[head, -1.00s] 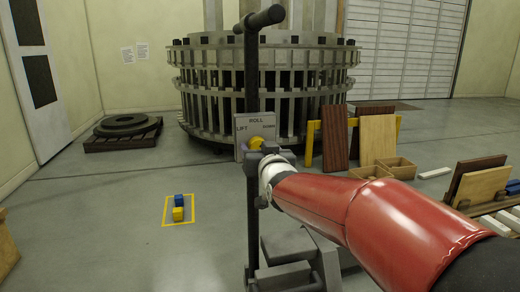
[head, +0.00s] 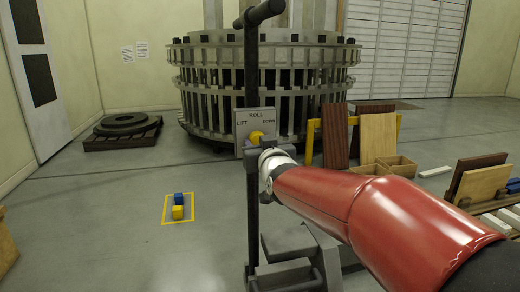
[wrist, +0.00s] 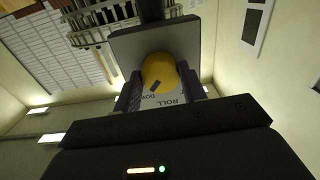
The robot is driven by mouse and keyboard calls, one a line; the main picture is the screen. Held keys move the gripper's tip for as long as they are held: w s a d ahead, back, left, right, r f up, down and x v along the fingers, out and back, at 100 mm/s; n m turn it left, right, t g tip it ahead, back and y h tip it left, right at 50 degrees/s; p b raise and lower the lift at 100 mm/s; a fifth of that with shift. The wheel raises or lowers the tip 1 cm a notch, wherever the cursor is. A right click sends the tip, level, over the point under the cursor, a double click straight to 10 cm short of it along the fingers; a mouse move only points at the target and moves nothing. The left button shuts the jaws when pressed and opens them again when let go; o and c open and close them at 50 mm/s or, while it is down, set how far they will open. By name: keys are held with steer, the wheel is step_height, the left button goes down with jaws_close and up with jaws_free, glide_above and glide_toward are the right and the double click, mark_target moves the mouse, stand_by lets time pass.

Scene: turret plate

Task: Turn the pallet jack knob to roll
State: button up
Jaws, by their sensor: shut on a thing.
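The pallet jack's black handle post (head: 252,215) stands upright in the head view, with a crossbar on top. A grey panel (head: 240,116) on it reads ROLL at the top, LIFT at left and DOWN at right. The yellow knob (head: 256,136) sits on the panel. In the wrist view the knob (wrist: 158,68) is between the two fingers of my gripper (wrist: 158,88), which is shut on it. A dark mark shows on the knob's lower side, near the partly hidden DOWN and ROLL lettering. In the head view my wrist hides most of the fingers.
A large round turret structure (head: 205,82) stands behind the jack. A yellow floor outline (head: 165,210) holds a blue and a yellow block at left. Boards (head: 378,138) and open boxes (head: 398,166) stand at right. Floor left of the jack is mostly clear.

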steer(key=shift+n+b, duration=1.4)
steer(key=shift+n, duration=2.7)
steer(key=o, duration=1)
steer(key=b+v, duration=0.1)
steer(key=v, duration=0.6)
steer(key=shift+s+d, duration=0.1)
steer(key=shift+s, duration=0.3)
